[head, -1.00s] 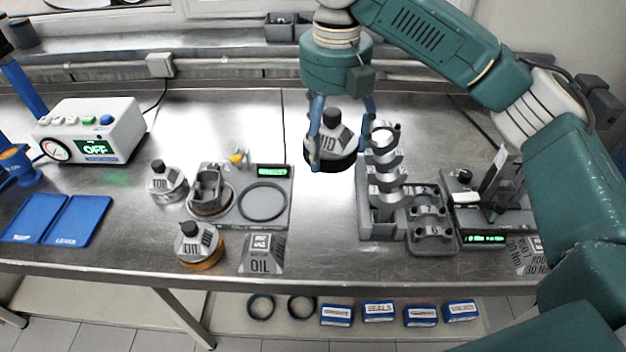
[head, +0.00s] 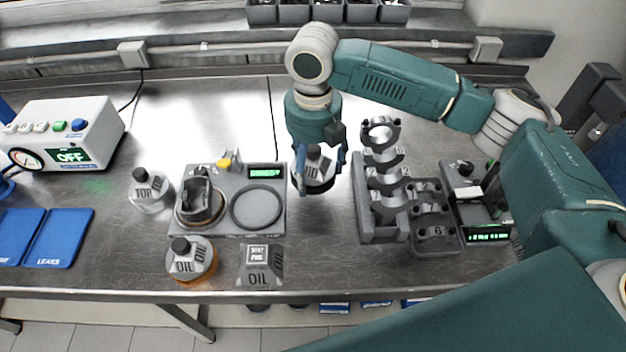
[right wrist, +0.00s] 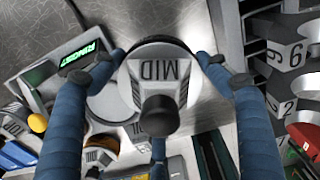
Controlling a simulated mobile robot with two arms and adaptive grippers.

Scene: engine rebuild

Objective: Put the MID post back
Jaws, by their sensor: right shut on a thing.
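The MID post (head: 316,168) is a grey faceted block with a black knob and a dark round base. My right gripper (head: 319,172) is shut on it, between the ring fixture and the grey stand. In the right wrist view, the MID label on the post (right wrist: 155,72) faces the camera and blue fingers stand around it. Whether its base touches the bench cannot be told. The TOP post (head: 151,190) and the OIL post (head: 190,260) stand to the left. My left gripper is not in view.
The ring fixture (head: 234,226) with a green display is left of the post. The grey stand (head: 377,226) with crescent pieces is close on the right. An OIL block (head: 261,266) stands near the front edge. Bare bench (head: 320,250) lies in front of the post.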

